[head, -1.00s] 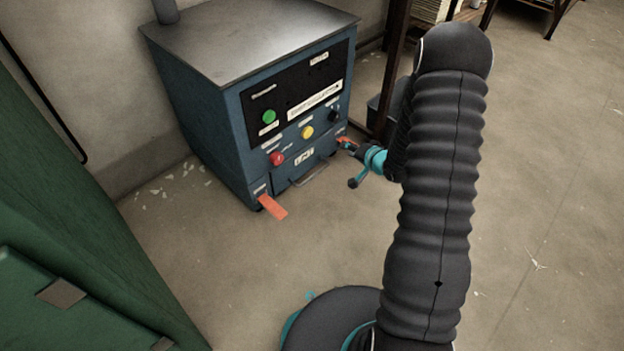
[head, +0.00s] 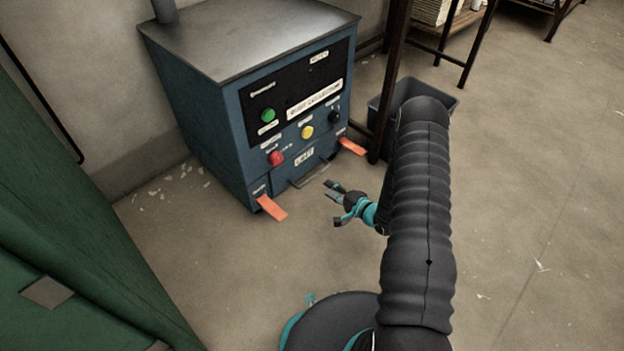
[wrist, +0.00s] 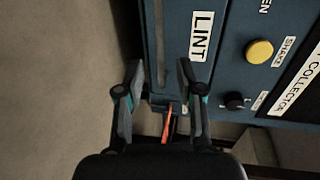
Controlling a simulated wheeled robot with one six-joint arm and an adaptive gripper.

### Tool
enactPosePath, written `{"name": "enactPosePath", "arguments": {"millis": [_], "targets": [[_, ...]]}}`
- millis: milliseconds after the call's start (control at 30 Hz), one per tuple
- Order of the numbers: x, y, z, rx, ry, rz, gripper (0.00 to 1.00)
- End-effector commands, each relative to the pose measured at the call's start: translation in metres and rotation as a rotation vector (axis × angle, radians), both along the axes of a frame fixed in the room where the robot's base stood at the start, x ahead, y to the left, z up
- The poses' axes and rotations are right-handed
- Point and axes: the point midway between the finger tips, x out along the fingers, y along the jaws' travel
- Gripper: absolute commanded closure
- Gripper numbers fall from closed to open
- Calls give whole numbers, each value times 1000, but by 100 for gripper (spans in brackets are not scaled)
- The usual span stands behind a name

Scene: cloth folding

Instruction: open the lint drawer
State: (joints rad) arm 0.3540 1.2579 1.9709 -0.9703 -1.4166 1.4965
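The lint drawer (head: 300,172) is the low front panel of a blue dust collector, under a white LINT label. It looks shut, with a grey bar handle (head: 310,176) along its front. An orange latch tab sticks out at each side, left (head: 272,207) and right (head: 352,147). My gripper (head: 329,190) is open and empty, in front of the drawer's right part, apart from the handle in the head view. In the wrist view the fingers (wrist: 160,75) are spread below the LINT label, with the right orange tab (wrist: 169,124) seen between them.
The collector (head: 200,130) carries green, yellow and red buttons and a black knob. A dark bin (head: 440,92) and a dark rack leg (head: 392,75) stand to its right. Floor in front is clear.

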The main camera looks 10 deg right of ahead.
Motion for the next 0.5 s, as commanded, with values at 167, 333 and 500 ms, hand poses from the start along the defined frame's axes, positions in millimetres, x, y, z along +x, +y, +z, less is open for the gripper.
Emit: {"name": "enactPosePath", "arguments": {"millis": [167, 333, 500], "targets": [[27, 21, -8, -3, -2, 4, 63], [51, 38, -14, -2, -1, 3, 63], [68, 50, -19, -3, 1, 1, 63]]}}
